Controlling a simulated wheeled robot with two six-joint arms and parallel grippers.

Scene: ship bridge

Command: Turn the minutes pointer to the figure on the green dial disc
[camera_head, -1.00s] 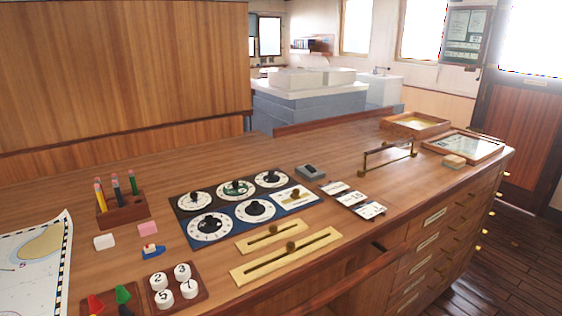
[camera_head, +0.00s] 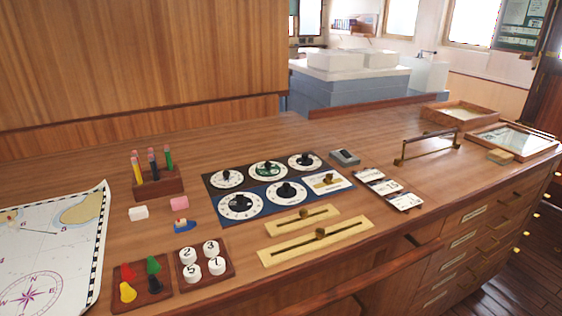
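A dial panel (camera_head: 256,188) lies on the wooden desk, with several round white dials carrying black pointer knobs. The dial with the green disc (camera_head: 262,173) is in the middle of the back row, its figure too small to read. White dials stand left (camera_head: 220,182) and right (camera_head: 298,165) of it. In the front row are a larger left dial (camera_head: 228,212) and a dial beside it (camera_head: 276,200). I cannot tell which one carries the minutes pointer, nor the pointers' exact readings. Neither gripper is in view.
Brass slider plates (camera_head: 278,254) lie in front of the panel. A pen block (camera_head: 157,188), number-button board (camera_head: 188,279), coloured pegs board (camera_head: 157,291) and chart (camera_head: 85,215) are to the left. Cards (camera_head: 386,190), a grey box (camera_head: 345,157) and a raised rail (camera_head: 428,146) are to the right.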

